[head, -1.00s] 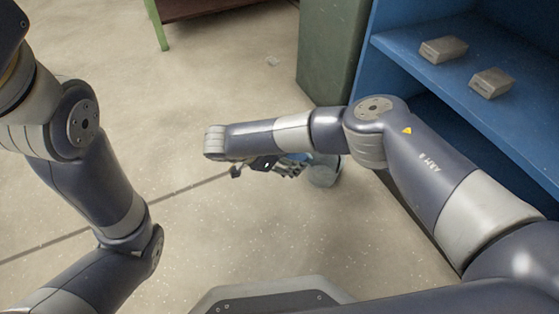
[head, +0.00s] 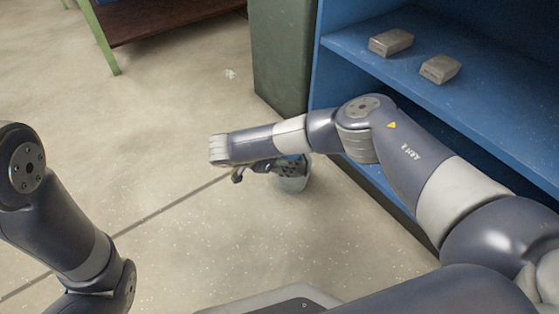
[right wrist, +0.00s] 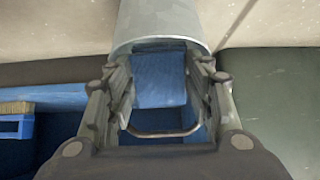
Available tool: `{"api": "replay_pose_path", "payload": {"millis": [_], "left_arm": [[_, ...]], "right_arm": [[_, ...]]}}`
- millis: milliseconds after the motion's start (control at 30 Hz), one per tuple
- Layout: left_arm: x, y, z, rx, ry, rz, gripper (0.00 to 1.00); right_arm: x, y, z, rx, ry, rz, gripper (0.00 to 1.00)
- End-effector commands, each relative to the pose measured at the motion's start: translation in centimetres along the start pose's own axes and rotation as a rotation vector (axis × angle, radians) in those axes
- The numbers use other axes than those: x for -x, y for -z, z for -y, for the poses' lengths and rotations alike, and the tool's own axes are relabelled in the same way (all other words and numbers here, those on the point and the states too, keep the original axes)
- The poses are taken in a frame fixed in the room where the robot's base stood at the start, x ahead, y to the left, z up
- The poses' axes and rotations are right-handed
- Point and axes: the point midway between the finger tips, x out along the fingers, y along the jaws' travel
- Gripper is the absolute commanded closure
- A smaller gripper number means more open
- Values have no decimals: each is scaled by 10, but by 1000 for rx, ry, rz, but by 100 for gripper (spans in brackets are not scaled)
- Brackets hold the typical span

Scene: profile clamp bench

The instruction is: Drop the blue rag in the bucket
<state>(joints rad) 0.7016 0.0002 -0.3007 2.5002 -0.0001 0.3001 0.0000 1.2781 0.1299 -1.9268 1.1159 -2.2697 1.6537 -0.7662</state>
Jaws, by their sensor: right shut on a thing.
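The blue rag (right wrist: 160,78) shows between the fingers of my right gripper (right wrist: 160,88) in the right wrist view. The gripper is shut on it. In the head view my right gripper (head: 284,165) is largely hidden under my right forearm, and I cannot make out the rag there. The grey bucket (head: 293,184) stands on the floor, and the gripper's fingers overlap its top in the picture. My left gripper is out of view.
A blue shelf unit (head: 345,42) with two grey blocks (head: 391,42) (head: 440,68) stands right of the bucket. A dark green cabinet (head: 282,55) stands behind it. A green-legged table (head: 105,40) is at the back left. The floor left of the bucket is clear.

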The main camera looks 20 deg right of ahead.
Motion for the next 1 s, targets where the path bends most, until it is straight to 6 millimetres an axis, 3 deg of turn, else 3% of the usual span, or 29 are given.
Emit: {"api": "replay_pose_path", "payload": {"millis": [400, 433, 500, 867, 1000], "left_arm": [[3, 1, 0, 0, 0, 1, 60], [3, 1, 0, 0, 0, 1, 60], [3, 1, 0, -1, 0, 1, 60], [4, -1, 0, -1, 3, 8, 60], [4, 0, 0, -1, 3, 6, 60]], "right_arm": [[-4, -2, 0, -1, 0, -1, 71], [-4, -2, 0, -1, 0, -1, 45], [-4, -2, 0, -1, 0, -1, 30], [-2, -3, 0, 0, 0, 1, 29], [10, -3, 1, -1, 3, 2, 29]]}}
